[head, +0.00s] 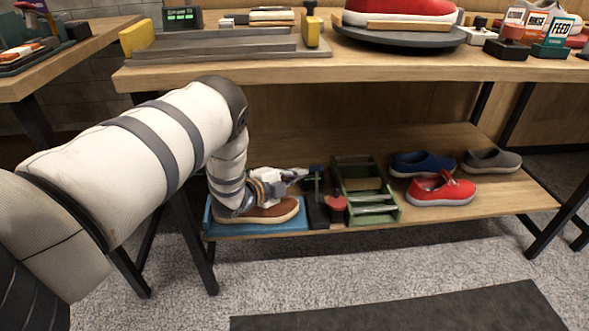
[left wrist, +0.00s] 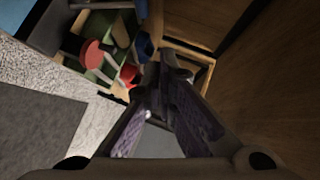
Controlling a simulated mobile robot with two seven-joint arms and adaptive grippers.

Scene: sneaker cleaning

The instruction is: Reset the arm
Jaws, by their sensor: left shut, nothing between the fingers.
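My left arm reaches down from the left, in under the bench top. Its gripper (head: 293,174) is shut and empty, above the lower shelf (head: 500,192) and just left of the green rack. In the left wrist view the two fingers (left wrist: 162,75) come together at their tips. A brown shoe (head: 270,212) on a blue tray (head: 285,227) lies below the gripper and is partly hidden by the forearm. My right gripper is not in view.
A green rack (head: 367,188) and a dark caddy with a red item (head: 336,202) stand beside the gripper. Red (head: 440,190), blue (head: 422,163) and grey (head: 490,160) shoes sit further right.

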